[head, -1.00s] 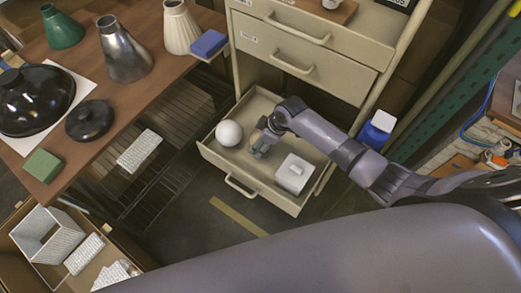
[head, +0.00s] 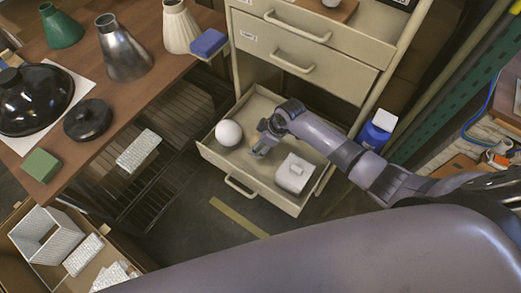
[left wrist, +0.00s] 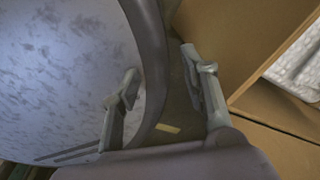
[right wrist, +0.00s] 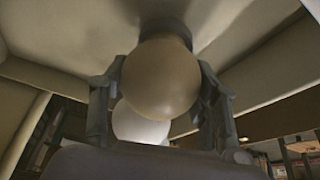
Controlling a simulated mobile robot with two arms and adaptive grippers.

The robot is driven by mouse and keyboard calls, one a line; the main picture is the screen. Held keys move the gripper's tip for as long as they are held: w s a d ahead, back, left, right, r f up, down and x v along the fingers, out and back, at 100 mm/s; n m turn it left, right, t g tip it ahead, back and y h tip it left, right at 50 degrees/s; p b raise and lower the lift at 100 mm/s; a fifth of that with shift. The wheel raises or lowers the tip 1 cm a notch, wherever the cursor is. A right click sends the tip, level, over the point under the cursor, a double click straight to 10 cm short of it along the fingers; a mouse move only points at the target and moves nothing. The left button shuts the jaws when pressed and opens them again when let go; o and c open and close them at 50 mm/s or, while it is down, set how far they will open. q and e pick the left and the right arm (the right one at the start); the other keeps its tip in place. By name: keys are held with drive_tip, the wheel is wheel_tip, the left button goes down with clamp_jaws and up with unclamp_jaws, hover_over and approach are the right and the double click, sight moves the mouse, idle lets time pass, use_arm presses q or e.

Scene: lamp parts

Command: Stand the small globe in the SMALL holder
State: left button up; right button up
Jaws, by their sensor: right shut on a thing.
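In the right wrist view, my right gripper (right wrist: 160,100) is shut on the small globe (right wrist: 160,78), a tan-looking ball between its two fingers. A dark round piece (right wrist: 165,27) touches the globe's far end; I cannot tell whether it is the SMALL holder or the globe's own neck. In the head view, my right gripper (head: 259,150) is low inside the open drawer, between a larger white globe (head: 229,133) and a white box (head: 294,172). The arm mostly hides the small globe there. My left gripper (left wrist: 163,95) is open and empty in the left wrist view.
The open drawer (head: 238,183) has raised walls around the right gripper. The larger white globe also shows behind the held one in the right wrist view (right wrist: 140,125). A table (head: 152,84) with lamp shades and a cardboard box (head: 119,252) are at left.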

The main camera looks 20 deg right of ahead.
drive_tip(key=shift+f, duration=0.45)
idle(1.6)
drive_tip(key=o, duration=1.2)
drive_tip(key=shift+c, duration=0.2)
